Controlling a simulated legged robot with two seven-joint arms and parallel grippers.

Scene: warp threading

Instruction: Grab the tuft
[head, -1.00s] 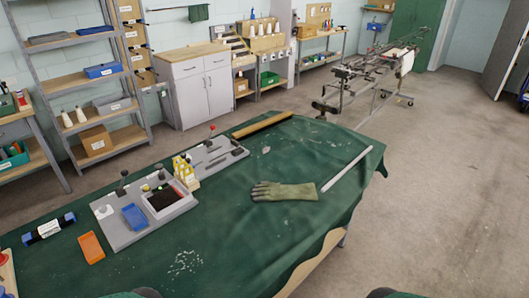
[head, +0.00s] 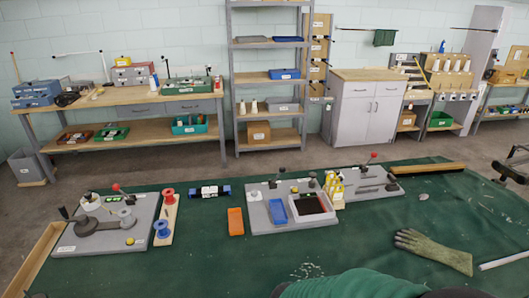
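I cannot pick out a tuft for certain. A grey board (head: 262,220) on the green-covered table carries a blue tray (head: 277,211) and a pale-framed box (head: 330,213). Dark brown material (head: 310,205) fills the box; I cannot tell whether it is the tuft. Yellow-topped bottles (head: 334,188) stand at the box's right edge. Neither gripper shows. A green, sleeve-like shape with dark ends crosses the bottom edge and hides the near table there.
Left on the table (head: 190,265) are a board with round parts (head: 85,240), red and blue spools (head: 164,212), a dark roll (head: 210,191) and an orange block (head: 235,221). A glove (head: 435,249) and a white rod (head: 505,260) lie right. The front-left cloth is clear.

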